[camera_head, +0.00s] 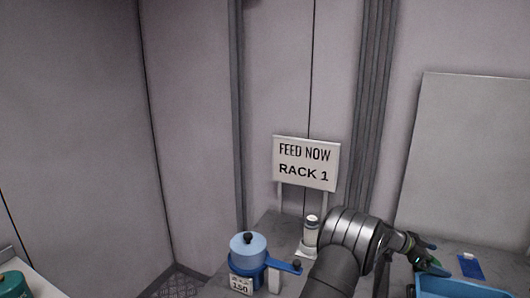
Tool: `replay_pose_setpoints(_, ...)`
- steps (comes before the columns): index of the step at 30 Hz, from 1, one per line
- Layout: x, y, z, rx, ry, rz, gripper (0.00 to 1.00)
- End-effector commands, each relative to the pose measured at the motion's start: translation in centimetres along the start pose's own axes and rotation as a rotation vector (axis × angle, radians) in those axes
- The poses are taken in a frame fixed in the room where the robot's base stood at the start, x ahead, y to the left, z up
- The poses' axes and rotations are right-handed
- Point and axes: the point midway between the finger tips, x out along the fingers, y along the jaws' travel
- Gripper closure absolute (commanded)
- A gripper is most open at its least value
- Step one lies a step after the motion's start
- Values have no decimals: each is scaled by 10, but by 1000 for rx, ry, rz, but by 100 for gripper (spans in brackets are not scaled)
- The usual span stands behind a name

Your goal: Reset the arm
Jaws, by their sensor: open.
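My arm rises from the bottom middle and bends to the right. My gripper (434,266) is at its end, above the rim of a blue tray (465,288) at the lower right. The gripper is small and dark in this view, with greenish parts near its tips. It is open. I see nothing held in it, though the tips are too small to show detail.
A sign (306,163) reading "FEED NOW RACK 1" stands at the back. A blue pot-like device (247,263) marked 150 and a white-capped cylinder (311,231) stand left of my arm. A blue card (470,266) lies right of the gripper. A teal object (14,285) is far left.

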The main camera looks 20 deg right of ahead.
Motion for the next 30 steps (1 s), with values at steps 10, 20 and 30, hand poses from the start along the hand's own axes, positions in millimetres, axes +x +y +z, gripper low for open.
replay_pose_setpoints(10, 10, 53, -43, 0, 1, 1, 0)
replay_pose_setpoints(20, -10, 62, -98, 2, 1, -4, 0)
replay_pose_setpoints(30, -66, 18, -85, -53, 0, -125, 0)
